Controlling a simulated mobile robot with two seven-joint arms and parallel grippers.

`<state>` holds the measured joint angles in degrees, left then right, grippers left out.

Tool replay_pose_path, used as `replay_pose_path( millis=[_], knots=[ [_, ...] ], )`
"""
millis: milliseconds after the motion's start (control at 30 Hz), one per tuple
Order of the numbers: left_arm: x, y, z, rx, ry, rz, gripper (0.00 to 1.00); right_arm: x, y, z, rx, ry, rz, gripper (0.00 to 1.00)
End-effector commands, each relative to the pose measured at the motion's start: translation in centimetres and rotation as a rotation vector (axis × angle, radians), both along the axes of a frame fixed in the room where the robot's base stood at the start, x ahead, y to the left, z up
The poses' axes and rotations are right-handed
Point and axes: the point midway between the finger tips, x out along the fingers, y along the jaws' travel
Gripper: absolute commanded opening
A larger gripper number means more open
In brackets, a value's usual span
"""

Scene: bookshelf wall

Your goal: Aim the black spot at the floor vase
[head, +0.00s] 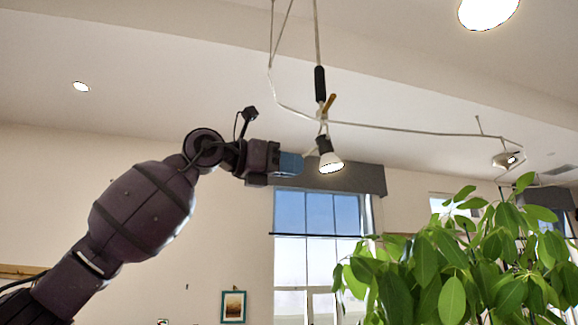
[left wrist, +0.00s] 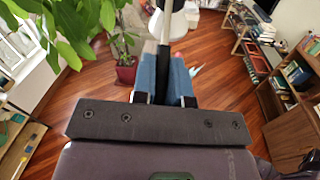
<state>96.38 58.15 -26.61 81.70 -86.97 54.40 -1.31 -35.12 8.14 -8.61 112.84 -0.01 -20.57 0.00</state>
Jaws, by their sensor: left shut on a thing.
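The black spot (head: 324,145) hangs from the wire track near the top middle of the head view. Its lit white face (head: 331,163) points down and a little to the right. My left gripper (head: 300,164), with blue fingers, reaches it from the left and is shut on it. In the left wrist view the blue fingers (left wrist: 170,78) close around a dark, narrow part, with a pale part above. I cannot pick out the floor vase with certainty; a red pot (left wrist: 126,70) with a plant stands on the floor there. My right gripper is not in view.
A leafy plant (head: 450,265) fills the lower right of the head view. The wire track (head: 420,131) runs right to another lamp (head: 508,160). A window (head: 318,215) is behind. Shelves (left wrist: 295,115) stand at the right of the wrist view; wooden floor (left wrist: 225,75) is open between.

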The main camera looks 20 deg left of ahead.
Motion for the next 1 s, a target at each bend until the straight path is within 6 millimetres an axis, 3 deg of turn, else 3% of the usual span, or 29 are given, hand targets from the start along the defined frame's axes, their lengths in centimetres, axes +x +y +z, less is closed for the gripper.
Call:
replay_pose_path(
  millis=[400,867,900,1000],
  knots=[
    [0.7,-1.0,-1.5,-0.150,-0.102,0.000,0.00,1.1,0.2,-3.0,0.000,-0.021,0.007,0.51],
    [0.7,-1.2,-1.3,-0.180,-0.123,0.000,0.00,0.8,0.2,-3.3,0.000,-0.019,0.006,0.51],
    [0.7,-1.1,-1.3,-0.180,-0.123,0.000,0.15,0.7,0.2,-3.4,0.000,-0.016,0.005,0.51],
    [0.7,-1.2,-1.3,-0.179,-0.123,0.000,0.30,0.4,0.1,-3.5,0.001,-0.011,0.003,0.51]
  ],
)
